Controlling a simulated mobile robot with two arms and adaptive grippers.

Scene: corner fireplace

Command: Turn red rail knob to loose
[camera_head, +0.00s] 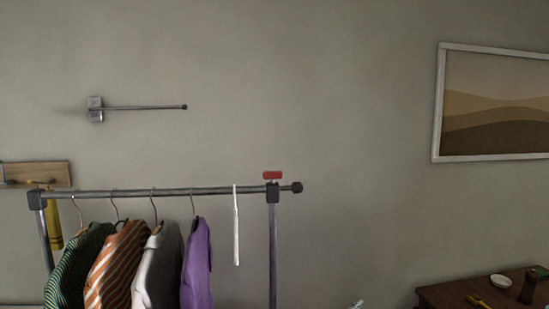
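The red rail knob (272,175) sits on top of the dark corner clamp at the right end of the clothes rack. Its handle lies roughly level, along the line of the rail. The rail (170,191) is a grey metal bar with a dark end cap at its right end. It rests on upright posts, the right one (273,250) below the knob. Nothing touches the knob. Neither of my grippers can be made out. A small light-coloured piece shows at the bottom edge right of centre, too little of it to identify.
Several garments, including a purple one (197,265), and a white hanger (236,225) hang from the rail. A wall rod (145,107) juts out at upper left. A dark wooden table (450,293) with a white bowl (501,281) stands at lower right. The space right of the rack is open.

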